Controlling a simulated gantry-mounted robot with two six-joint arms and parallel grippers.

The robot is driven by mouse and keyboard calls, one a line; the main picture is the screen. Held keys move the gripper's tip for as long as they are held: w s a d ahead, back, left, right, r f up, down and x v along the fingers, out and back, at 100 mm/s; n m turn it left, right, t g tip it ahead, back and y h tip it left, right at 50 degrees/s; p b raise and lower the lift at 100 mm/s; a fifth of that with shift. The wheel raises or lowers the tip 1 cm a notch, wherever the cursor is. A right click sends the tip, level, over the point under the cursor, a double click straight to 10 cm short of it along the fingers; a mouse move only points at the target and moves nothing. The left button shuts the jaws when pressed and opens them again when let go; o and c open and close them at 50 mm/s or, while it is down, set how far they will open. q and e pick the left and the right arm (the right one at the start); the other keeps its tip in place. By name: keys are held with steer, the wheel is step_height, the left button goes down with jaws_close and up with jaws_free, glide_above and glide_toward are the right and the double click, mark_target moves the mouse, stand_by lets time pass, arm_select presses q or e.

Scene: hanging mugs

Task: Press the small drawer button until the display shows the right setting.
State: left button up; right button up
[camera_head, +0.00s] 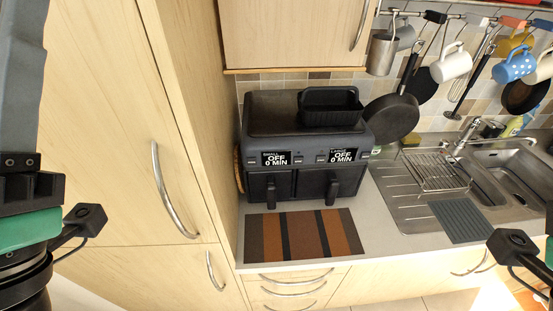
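A black two-drawer air fryer (290,140) stands on the counter. Its left display (276,158) is labelled small and reads OFF, 0 MIN. Its right display (343,155) appears labelled large and also reads OFF, 0 MIN. Small controls sit beside the displays, but they are too small to tell apart. Two drawer handles (271,191) stick out below. Parts of my arms show at the left and right edges, away from the air fryer. The fingers of both grippers are out of view.
A black tray (330,106) sits on top of the air fryer. A striped brown mat (303,236) lies in front of it. A sink with a dish rack (435,171) is to the right. Mugs (451,64) and pans hang from a rail. A tall cabinet (135,130) stands left.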

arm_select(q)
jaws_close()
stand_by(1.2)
